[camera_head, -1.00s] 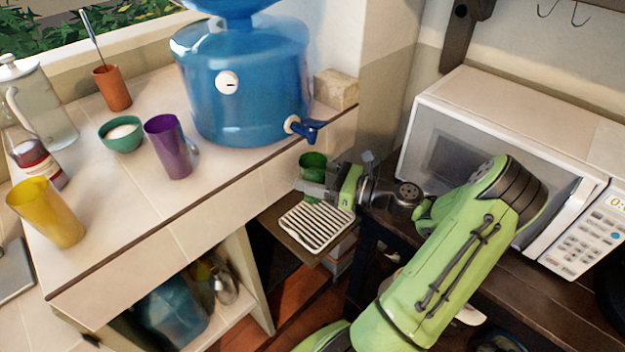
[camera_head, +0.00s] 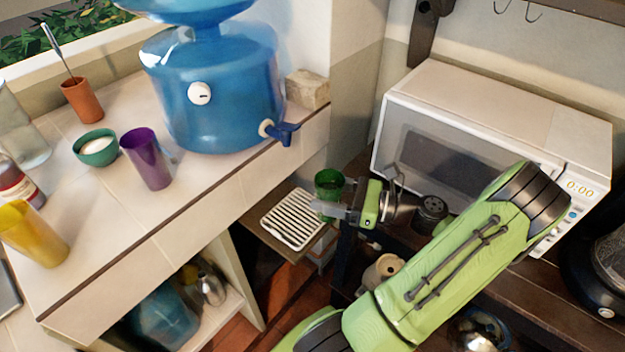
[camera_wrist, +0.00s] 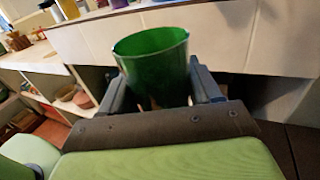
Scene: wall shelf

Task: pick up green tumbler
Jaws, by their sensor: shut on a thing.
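The green tumbler (camera_head: 328,183) is upright at the end of my gripper (camera_head: 328,208), beyond the near edge of the tiled counter and below the water dispenser's tap. In the wrist view the green tumbler (camera_wrist: 153,62) stands between the two fingers of my gripper (camera_wrist: 165,90), which touch it on both sides. My gripper is shut on it. The fingers and the tumbler's lower part are partly hidden in the head view.
A slatted drip tray (camera_head: 292,218) lies beside the tumbler. The blue dispenser (camera_head: 220,95) with its tap (camera_head: 280,132) stands on the counter (camera_head: 205,190). A microwave (camera_head: 470,150) is at right. Purple (camera_head: 146,160) and yellow (camera_head: 35,235) tumblers stand on the counter.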

